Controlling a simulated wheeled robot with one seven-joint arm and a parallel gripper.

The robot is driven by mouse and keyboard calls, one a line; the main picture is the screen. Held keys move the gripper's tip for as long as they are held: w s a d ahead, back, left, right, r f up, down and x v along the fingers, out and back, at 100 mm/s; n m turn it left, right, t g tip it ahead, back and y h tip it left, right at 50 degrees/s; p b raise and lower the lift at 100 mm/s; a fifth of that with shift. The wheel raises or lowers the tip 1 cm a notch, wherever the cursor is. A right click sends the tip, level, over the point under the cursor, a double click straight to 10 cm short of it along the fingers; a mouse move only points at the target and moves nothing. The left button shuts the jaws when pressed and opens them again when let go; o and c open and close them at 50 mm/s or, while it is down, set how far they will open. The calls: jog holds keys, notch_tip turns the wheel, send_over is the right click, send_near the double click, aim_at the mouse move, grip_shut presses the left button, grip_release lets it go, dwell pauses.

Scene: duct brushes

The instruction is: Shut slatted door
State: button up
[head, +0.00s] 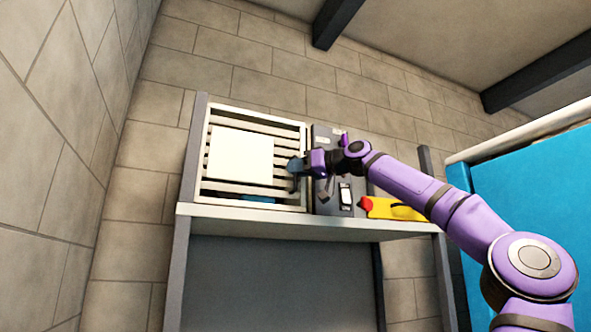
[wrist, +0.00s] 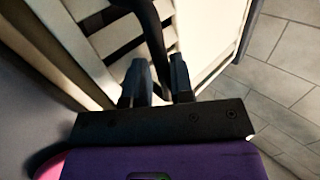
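The slatted door (head: 255,188) is a cream frame with horizontal slats and a plain pale panel (head: 240,155) over its middle. It fronts a box on the shelf, and whether it stands ajar is hard to tell. A dark bar handle (head: 296,184) is at its right edge. My gripper (head: 293,166) is at this handle. Slats of the door (wrist: 112,35) show beyond. The fingertips' contact is partly hidden in shadow.
A dark panel box (head: 328,190) with a white switch stands right beside the door. A yellow and red object (head: 393,208) lies at the shelf's right. The pale shelf edge (head: 270,217) runs below. A blue panel (head: 535,190) stands at the far right, and a stone wall is on the left.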

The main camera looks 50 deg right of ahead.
jog(key=v, duration=1)
jog(key=shift+s, duration=0.2)
jog(key=shift+r, duration=0.1)
